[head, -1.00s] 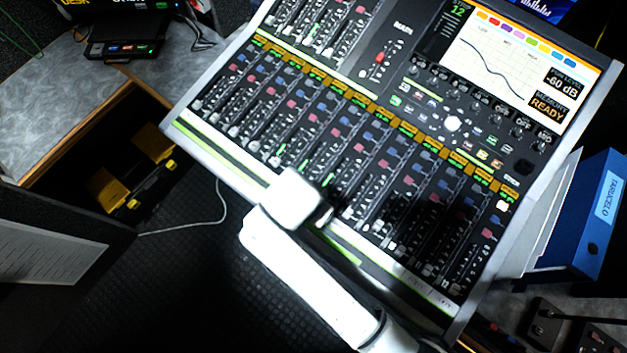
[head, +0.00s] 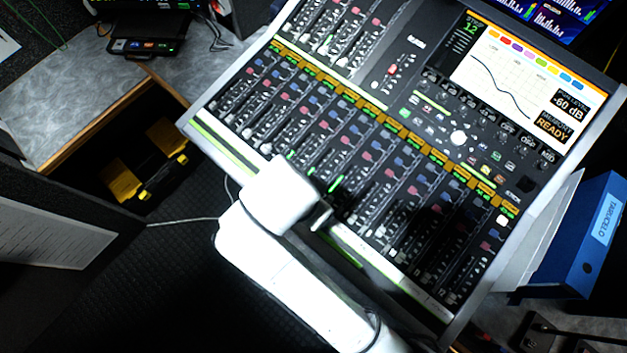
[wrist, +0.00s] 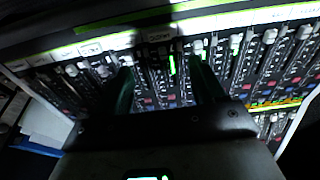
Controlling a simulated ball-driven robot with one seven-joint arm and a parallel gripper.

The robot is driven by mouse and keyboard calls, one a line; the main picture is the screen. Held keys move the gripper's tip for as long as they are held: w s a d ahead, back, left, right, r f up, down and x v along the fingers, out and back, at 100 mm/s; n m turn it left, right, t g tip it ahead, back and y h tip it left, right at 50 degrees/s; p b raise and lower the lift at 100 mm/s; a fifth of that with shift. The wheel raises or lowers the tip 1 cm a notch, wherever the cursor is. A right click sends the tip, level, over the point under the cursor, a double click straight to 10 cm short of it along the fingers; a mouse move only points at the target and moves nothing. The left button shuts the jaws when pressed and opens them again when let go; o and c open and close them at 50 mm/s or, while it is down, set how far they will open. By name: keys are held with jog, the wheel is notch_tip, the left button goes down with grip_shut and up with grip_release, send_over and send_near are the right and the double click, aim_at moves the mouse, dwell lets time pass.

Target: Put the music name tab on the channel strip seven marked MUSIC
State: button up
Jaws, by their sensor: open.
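The mixing console (head: 392,110) fills the middle of the head view, with several channel strips in a slanted row. My gripper (wrist: 162,68) is open over the channel strips' front edge, with nothing visible between its dark fingers except a strip with a green light. A small label (wrist: 158,37) in shadow lies on the white strip just beyond the fingertips. Its lettering is upside down and looks like MUSIC; I cannot tell whether it is a loose tab or a fixed marking. In the head view my white wrist hides the fingertips and the front edge beneath.
A blue binder (head: 588,235) stands right of the console. An open drawer with a black and yellow case (head: 150,165) is at the left. A thin cable (head: 182,221) crosses the dark floor. A small black device (head: 148,45) sits on the grey worktop at the top left.

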jog(key=shift+r, duration=0.2)
jog(key=d+f+n, duration=0.1)
jog(key=d, duration=0.4)
jog(key=s+d+f+n, duration=0.1)
jog(key=d, duration=0.4)
jog(key=s+d+f+g, duration=0.1)
jog(key=d+f, duration=0.1)
jog(key=d, duration=0.3)
jog(key=shift+s+d+n+y, duration=0.15)
jog(key=shift+n+y, duration=0.25)
jog(key=shift+n, duration=0.9)
jog(key=s+d, duration=0.1)
jog(key=d, duration=0.1)
jog(key=s+d, duration=0.1)
jog(key=d, duration=0.2)
jog(key=s+d, duration=0.2)
jog(key=shift+d+f, duration=0.3)
jog(key=shift+f, duration=0.1)
jog(key=s+d+n, duration=0.1)
jog(key=s+d, duration=0.1)
jog(key=d, duration=0.1)
jog(key=s+d+n, duration=0.1)
jog(key=s+d, duration=0.2)
jog(key=shift+s+d+r+y, duration=0.1)
jog(key=shift+s+d+y, duration=0.05)
jog(key=shift+y, duration=0.15)
